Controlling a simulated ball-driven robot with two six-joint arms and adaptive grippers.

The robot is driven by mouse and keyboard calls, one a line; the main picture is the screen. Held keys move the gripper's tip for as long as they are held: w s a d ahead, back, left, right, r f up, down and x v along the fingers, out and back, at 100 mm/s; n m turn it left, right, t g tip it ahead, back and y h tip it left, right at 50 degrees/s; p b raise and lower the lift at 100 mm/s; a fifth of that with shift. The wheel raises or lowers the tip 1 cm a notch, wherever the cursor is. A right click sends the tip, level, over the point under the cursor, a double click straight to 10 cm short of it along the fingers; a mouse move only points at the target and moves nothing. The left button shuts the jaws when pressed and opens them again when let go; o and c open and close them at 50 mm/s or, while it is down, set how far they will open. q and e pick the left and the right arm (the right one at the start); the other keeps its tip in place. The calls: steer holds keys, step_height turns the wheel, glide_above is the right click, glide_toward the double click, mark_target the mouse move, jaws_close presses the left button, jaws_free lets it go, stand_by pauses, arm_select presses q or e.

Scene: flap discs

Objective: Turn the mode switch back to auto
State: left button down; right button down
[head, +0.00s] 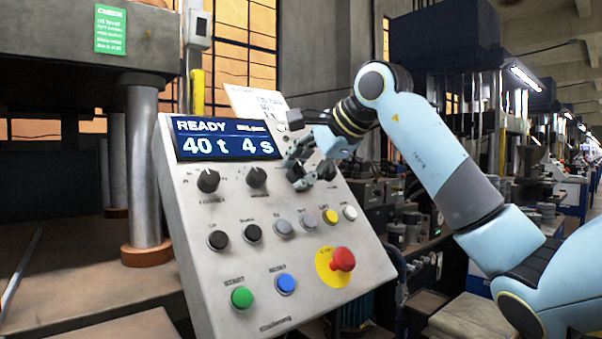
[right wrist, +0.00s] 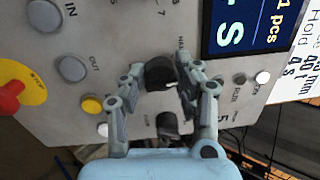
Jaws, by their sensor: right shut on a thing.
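The control panel (head: 290,215) is a tilted light-grey box with knobs, buttons and a display. The mode switch (right wrist: 159,71) is a black rotary knob in the upper right of the panel, and it also shows in the head view (head: 296,173). A partly covered label starting "HA" is beside it in the right wrist view. My right gripper (head: 300,158) reaches in from the right and is shut on this knob, with a finger on either side in the right wrist view (right wrist: 156,78). The knob's exact pointing is hard to read. My left gripper is not in view.
A second black knob (right wrist: 167,123) lies close by, under the gripper. The red stop button (head: 342,259) on its yellow disc is lower down. The display (head: 226,139) reads READY, 40 t, 4 s. A press column (head: 143,170) stands left of the panel.

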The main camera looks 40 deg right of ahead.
steer(key=shift+m, duration=0.6)
steer(key=c, duration=0.9)
jaws_free()
steer(key=shift+c, duration=0.2)
steer(key=shift+r, duration=0.1)
steer(key=v, duration=1.2)
